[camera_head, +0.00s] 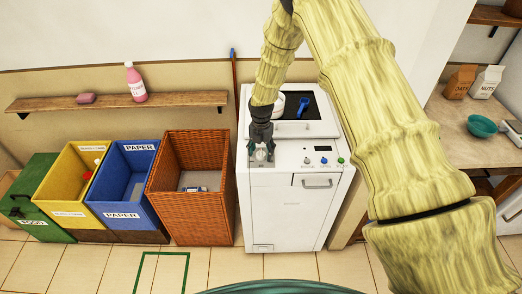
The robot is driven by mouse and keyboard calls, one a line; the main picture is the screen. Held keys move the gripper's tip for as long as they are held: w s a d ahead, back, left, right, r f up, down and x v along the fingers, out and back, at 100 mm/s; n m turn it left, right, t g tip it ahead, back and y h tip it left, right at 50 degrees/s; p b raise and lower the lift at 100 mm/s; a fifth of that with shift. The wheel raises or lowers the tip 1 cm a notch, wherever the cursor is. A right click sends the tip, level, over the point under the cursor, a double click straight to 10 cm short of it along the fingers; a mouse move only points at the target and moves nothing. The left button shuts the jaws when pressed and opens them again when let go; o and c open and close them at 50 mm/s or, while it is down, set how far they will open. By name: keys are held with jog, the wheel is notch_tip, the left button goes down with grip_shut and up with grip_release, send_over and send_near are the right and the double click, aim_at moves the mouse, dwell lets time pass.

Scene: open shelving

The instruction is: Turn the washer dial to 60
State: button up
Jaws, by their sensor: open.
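The white washer (288,213) stands upright near the middle of the head view. Its dial (261,155) is a small pale knob at the upper left of the front panel. My gripper (261,158) points down at the dial, with its open fingers on either side of it. I cannot tell whether the fingers touch the dial. The dial's markings and its setting are too small to read. Several small buttons (324,160) and a dark display (323,148) sit to the right of the dial.
A blue scoop (303,106) lies in the washer's top opening. A wicker basket (190,216) stands close left of the washer, beside blue (121,222) and yellow (62,214) bins. A wooden counter (453,126) is at right.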

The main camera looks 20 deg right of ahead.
jog(key=shift+w+f, duration=0.3)
jog(key=shift+f, duration=0.45)
jog(key=shift+s+r, duration=0.2)
jog(key=shift+c, duration=0.6)
jog(key=shift+w+f, duration=0.1)
jog(key=c, duration=0.9)
jog(key=shift+c, duration=0.2)
